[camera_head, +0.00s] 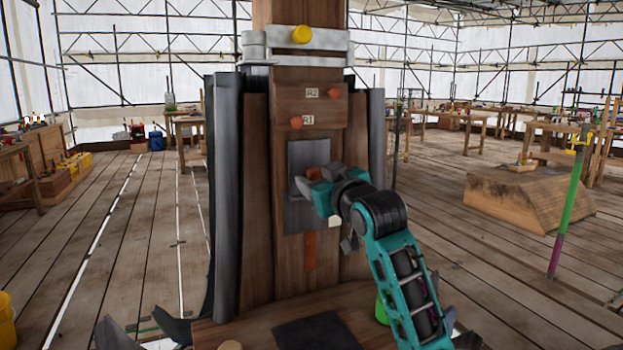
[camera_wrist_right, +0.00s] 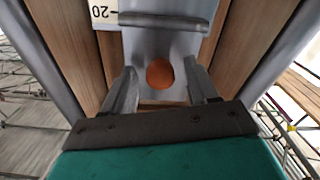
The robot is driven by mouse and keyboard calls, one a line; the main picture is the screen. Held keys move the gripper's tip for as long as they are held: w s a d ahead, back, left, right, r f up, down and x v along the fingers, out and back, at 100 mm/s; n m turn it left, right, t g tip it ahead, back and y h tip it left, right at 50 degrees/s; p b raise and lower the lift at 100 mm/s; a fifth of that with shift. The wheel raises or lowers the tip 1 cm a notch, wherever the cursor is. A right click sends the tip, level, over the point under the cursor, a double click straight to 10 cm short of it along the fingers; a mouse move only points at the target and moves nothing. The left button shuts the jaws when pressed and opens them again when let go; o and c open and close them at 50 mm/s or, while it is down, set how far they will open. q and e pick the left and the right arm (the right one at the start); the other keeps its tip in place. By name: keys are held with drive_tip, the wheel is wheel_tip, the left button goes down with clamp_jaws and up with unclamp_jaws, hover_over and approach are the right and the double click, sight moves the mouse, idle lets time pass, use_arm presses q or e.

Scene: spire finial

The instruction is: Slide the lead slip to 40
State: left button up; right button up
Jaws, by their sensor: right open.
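The lead slip (camera_head: 308,155) is a flat grey plate on the front of the wooden post, partly hidden by my right gripper (camera_head: 318,182). In the right wrist view, grey metal (camera_wrist_right: 160,40) carries a round orange knob (camera_wrist_right: 160,73). My open right gripper (camera_wrist_right: 160,88) has one finger on each side of the knob, with visible gaps. A white scale label (camera_wrist_right: 104,11) reading 20 sits at the upper left of that view. No 40 mark is visible. My left gripper is not in view.
Above the slip, a wooden block (camera_head: 320,105) bears R1 and R2 tags and orange knobs. A metal band (camera_head: 322,45) with a yellow knob (camera_head: 301,34) crosses the post. Curved grey sheets (camera_head: 224,190) flank it. A dark mat (camera_head: 312,332) lies below.

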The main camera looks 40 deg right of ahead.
drive_tip(key=shift+w, duration=0.15)
drive_tip(key=shift+c, duration=0.2)
clamp_jaws()
idle(0.4)
